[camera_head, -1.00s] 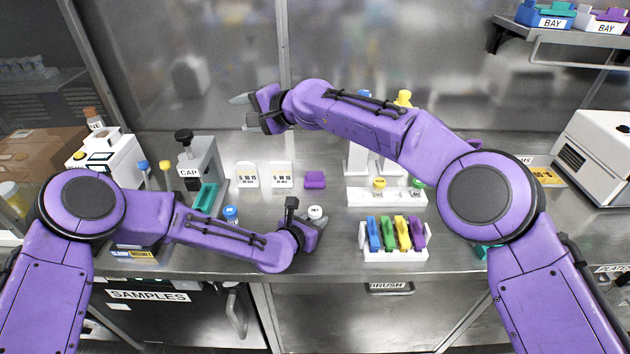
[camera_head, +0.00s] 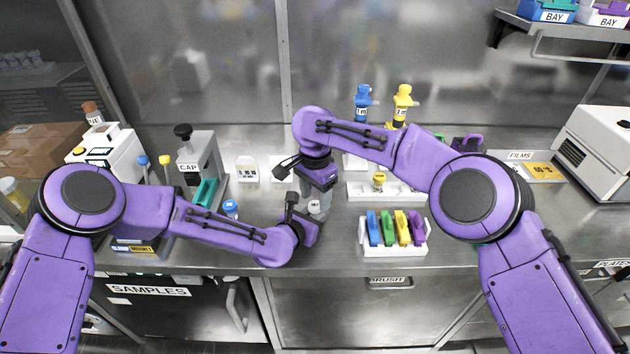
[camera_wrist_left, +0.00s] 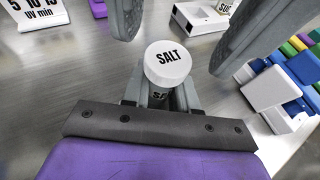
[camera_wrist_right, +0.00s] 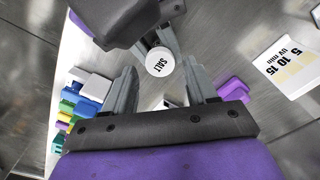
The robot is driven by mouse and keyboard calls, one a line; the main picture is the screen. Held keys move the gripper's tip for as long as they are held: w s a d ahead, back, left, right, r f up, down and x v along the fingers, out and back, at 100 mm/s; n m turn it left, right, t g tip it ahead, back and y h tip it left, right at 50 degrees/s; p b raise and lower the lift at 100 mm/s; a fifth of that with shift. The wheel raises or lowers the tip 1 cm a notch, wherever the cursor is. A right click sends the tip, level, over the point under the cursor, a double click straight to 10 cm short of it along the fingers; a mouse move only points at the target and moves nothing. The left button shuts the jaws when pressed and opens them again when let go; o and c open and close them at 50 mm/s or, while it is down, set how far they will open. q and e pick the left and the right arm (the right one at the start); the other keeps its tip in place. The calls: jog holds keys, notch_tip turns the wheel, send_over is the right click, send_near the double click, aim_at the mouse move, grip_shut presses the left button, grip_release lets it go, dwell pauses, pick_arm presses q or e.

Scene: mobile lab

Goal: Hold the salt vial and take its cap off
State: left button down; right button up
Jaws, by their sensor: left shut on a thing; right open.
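The salt vial stands in my left gripper (camera_head: 312,216), which is shut on its body near the counter's front. Its white cap (camera_head: 314,206) is on top and reads SALT in the left wrist view (camera_wrist_left: 168,64) and the right wrist view (camera_wrist_right: 160,62). The vial's body is mostly hidden under the cap and between the left fingers. My right gripper (camera_wrist_right: 160,90) points down over the vial. Its fingers are open, one on either side of the cap's line, and I see no contact with the cap.
A white rack with coloured blocks (camera_head: 392,251) stands just right of the grippers. A blue-capped vial (camera_head: 231,208) and the CAP device (camera_head: 199,160) are on the left.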

notch_tip(320, 180, down, 2)
grip_shut()
jog(key=n, duration=0.6)
jog(key=shift+r+n, duration=0.1)
jog(key=shift+n, duration=0.2)
jog(key=shift+o, duration=0.3)
grip_release()
jog(key=shift+r, duration=0.1)
